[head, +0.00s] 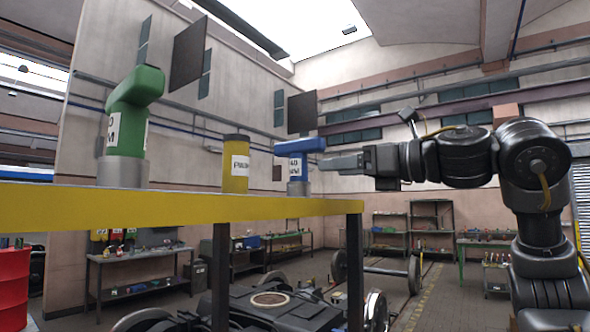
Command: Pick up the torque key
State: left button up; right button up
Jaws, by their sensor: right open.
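Three labelled things stand upright on a yellow-edged table (180,212). A green one with a grey base and a bent top (128,125) is at the left. A yellow cylinder with a dark cap (235,170) is in the middle. A blue one with a grey base and a sideways top (297,165) is at the right. Their labels are too small to read surely, so I cannot tell which is the torque key. My right gripper (328,163) is open and points left, its tips close beside the blue one. I cannot tell whether they touch. My left gripper is out of view.
The tabletop is seen almost edge-on, with dark legs below. Under and behind it are a dark bogie (268,305) and a wheelset (375,268). A red drum (12,285) stands at the left. Workbenches and shelves line the walls.

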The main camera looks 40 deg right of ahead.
aim_at(308, 171)
jog(key=x, duration=0.4)
jog(key=shift+w+d+f, duration=0.1)
jog(key=shift+w, duration=0.75)
jog(key=shift+s, duration=0.1)
jog(key=shift+p, duration=0.3)
jog(key=p+x, duration=0.2)
jog(key=x, duration=0.2)
jog(key=shift+w, duration=0.6)
jog(key=shift+s, duration=0.25)
jog(key=shift+w, duration=0.15)
jog(key=c, duration=1)
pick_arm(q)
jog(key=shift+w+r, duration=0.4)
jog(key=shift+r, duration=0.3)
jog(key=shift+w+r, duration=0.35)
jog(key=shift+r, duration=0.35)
pick_arm(e)
grip_shut()
